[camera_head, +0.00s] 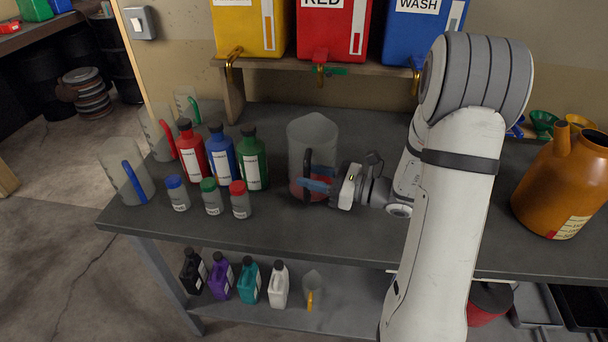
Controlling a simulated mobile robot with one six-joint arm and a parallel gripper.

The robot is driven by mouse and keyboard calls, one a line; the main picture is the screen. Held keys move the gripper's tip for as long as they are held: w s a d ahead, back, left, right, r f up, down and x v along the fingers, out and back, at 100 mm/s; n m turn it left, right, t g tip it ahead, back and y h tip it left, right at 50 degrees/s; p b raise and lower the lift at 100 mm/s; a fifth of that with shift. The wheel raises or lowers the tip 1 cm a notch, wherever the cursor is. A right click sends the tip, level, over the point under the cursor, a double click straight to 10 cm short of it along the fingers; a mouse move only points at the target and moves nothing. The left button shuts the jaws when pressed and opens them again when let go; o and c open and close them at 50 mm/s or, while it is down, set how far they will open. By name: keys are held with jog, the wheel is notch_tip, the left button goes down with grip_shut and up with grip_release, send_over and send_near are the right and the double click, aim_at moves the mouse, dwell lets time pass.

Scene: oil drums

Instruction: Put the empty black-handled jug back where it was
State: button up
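The clear jug with the black handle (312,133) is upright at the middle of the grey workbench. Its black handle (307,160) faces my gripper. A reddish patch shows low in the jug; I cannot tell whether it is liquid inside. My gripper (316,180) comes in from the right, level with the bench. Its bluish fingers lie at the lower part of the handle, one in front of it. I cannot tell whether they are closed on the handle, or whether the jug's base touches the bench.
Red (192,152), blue (221,155) and green (252,160) bottles stand left of the jug, with small capped jars in front. Jugs with blue (134,183), red and green handles stand farther left. Dispensers hang above the back. An orange can (563,185) stands right.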

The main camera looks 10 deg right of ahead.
jog(key=b+v, duration=0.1)
jog(key=v, duration=0.8)
jog(key=s+a+n+g+h, duration=0.6)
jog(key=s+a+n+g, duration=0.4)
jog(key=s+n, duration=0.25)
jog(key=s+d+r+n+t+h, duration=0.3)
jog(key=d+n+h, duration=0.2)
jog(key=n+h, duration=0.4)
jog(key=shift+s+r+n+t+h, duration=0.2)
jog(key=shift+n+t+h, duration=0.15)
jog(key=shift+n, duration=0.9)
jog(key=shift+w, duration=0.1)
jog(key=shift+d, duration=0.1)
